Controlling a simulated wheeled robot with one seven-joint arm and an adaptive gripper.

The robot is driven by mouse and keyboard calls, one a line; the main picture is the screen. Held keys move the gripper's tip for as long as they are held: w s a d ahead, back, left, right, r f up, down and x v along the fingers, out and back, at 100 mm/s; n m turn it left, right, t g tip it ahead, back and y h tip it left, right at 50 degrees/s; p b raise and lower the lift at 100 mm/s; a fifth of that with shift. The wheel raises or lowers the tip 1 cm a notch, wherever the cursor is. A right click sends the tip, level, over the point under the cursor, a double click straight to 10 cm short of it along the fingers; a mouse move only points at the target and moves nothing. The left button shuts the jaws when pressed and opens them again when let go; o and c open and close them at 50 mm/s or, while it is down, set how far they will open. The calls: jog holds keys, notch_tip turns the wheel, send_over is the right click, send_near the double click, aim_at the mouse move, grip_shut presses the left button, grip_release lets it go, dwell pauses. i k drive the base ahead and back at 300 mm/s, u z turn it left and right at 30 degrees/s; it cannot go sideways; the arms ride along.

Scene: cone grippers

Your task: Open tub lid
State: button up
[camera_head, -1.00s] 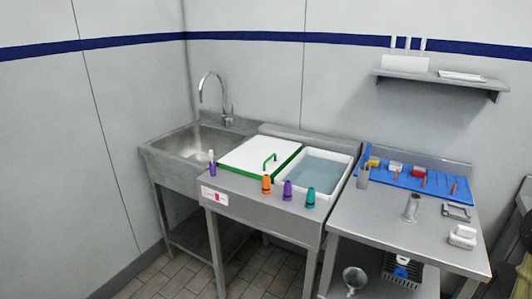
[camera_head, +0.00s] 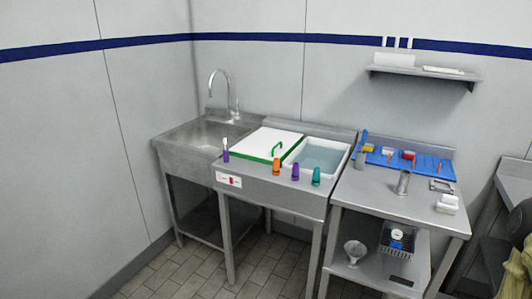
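The white tub lid (camera_head: 262,140) with green edging and a green handle (camera_head: 276,149) lies flat and closed over the left tub of the counter. The right tub (camera_head: 318,157) beside it is open and holds clear bluish liquid. My gripper is not in view.
A sink with a tall tap (camera_head: 222,95) is on the left. Orange (camera_head: 276,166), purple (camera_head: 295,172) and teal (camera_head: 316,176) cones stand along the counter's front edge. A steel table (camera_head: 385,200) on the right holds a blue mat (camera_head: 425,169) and a white brush (camera_head: 447,203). Floor in front is clear.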

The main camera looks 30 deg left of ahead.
aim_at(267, 144)
jog(key=k, duration=0.65)
jog(key=u, duration=0.95)
jog(key=i, duration=1.45)
jog(key=z, duration=0.2)
